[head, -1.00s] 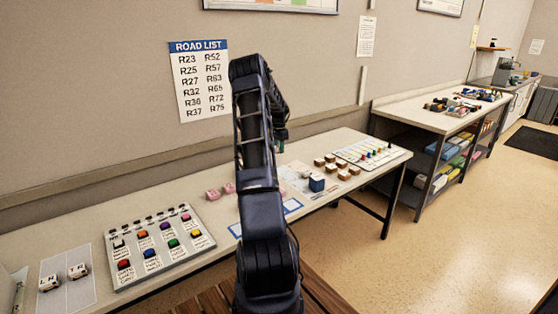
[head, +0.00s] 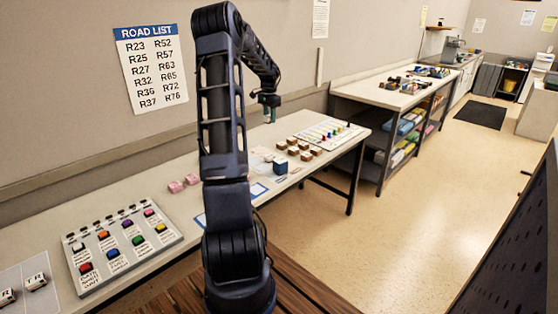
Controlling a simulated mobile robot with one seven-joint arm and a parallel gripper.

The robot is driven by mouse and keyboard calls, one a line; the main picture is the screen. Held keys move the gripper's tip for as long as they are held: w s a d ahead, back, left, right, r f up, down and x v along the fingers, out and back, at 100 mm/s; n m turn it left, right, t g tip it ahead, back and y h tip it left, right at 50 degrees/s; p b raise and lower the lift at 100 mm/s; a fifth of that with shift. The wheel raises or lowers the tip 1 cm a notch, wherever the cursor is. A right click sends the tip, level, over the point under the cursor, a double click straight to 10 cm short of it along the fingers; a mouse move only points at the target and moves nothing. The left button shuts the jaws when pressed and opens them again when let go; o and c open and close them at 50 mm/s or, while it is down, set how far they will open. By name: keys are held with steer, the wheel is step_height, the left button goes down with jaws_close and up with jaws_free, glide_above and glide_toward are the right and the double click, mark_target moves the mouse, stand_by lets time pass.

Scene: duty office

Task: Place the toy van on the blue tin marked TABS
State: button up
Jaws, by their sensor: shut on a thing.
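My gripper (head: 268,103) is at the end of my raised arm, above the far half of the long table. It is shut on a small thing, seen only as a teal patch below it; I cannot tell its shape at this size. A dark blue block-like tin (head: 280,167) stands on the table below my gripper and a little to its right, apart from it. Its marking is too small to read. No toy van can be made out for sure. Small white lettered pieces (head: 36,282) lie on a pale sheet at the lower left.
Several brown blocks (head: 303,152) and a white board with coloured pegs (head: 328,132) are close behind the blue tin. Pink blocks (head: 184,183) and a panel of coloured buttons (head: 121,241) are to the left. A shelved bench (head: 385,98) stands beyond. The floor at right is open.

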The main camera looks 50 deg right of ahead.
steer(key=r, duration=0.2)
glide_above(280, 160)
steer(key=f, duration=2)
steer(key=shift+w+d+f, duration=0.1)
steer(key=shift+d+f, duration=0.05)
steer(key=shift+d, duration=0.05)
steer(key=o, duration=1)
steer(key=shift+f, duration=0.1)
steer(key=shift+c, duration=0.2)
